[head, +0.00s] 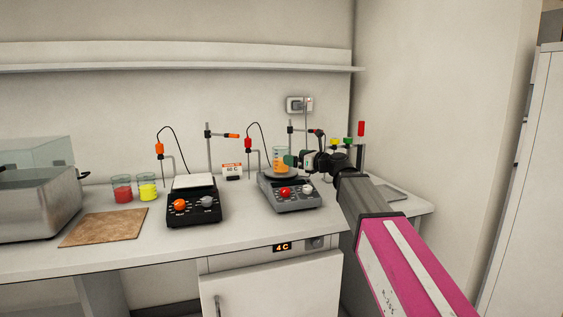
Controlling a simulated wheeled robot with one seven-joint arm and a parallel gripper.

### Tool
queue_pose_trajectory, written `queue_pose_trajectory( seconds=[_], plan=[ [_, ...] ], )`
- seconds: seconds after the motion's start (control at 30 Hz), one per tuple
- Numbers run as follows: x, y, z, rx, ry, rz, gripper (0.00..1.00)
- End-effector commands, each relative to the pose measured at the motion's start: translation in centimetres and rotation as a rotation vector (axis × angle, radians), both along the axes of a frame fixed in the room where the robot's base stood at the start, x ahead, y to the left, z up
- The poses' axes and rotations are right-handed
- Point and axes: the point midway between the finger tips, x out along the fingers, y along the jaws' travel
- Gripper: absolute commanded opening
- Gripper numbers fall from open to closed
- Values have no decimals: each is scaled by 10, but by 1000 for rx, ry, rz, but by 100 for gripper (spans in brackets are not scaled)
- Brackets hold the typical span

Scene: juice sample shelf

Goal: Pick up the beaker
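A clear beaker (279,154) with orange liquid in its lower part stands upright on or just above the round plate of the right hotplate stirrer (290,193). My gripper (291,160) comes in from the right, at the height of the beaker. Its dark tip with a green part overlaps the beaker's right side in the picture. I cannot tell whether it touches the beaker or how far its fingers are apart. Two other beakers stand on the left of the bench, one with red liquid (123,193) and one with yellow liquid (148,191).
A left hotplate stirrer (193,208) has a white top plate. Stands with probes and cables rise behind both stirrers. A small sign (232,171) stands between them. A brown board (104,228) and a metal bath (35,207) lie left. Items with coloured tops stand behind my arm.

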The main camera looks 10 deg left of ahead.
Motion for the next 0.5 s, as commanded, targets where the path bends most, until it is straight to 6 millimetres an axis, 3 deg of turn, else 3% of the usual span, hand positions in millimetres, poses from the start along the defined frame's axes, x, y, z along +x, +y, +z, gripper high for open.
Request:
queue_pose_trajectory(
  seconds=[0.1, 0.37, 0.5],
  plan=[
    [10, 18, 1, 0, 0, 1, 100],
    [17, 33, 2, 0, -1, 0, 100],
    [27, 49, 7, -1, 0, 1, 100]
  ],
)
